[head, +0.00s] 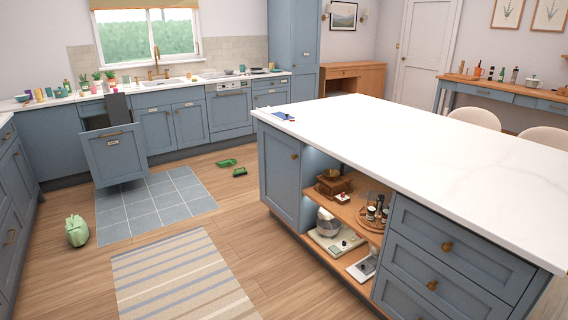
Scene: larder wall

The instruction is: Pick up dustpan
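Two small green items lie on the wooden floor near the far corner of the tiled mat. The one farther back looks like a dustpan (227,163), flat on the floor. The nearer one, perhaps a brush (240,172), lies just to its right and is darker. Both are too small to make out in detail. Neither of my grippers is in view.
A kitchen island (430,145) with open shelves fills the right. A blue unit front (112,155) stands pulled out at the left. A grey tiled mat (150,205), a striped rug (180,280) and a green bag-like object (77,231) are on the floor. Floor between is clear.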

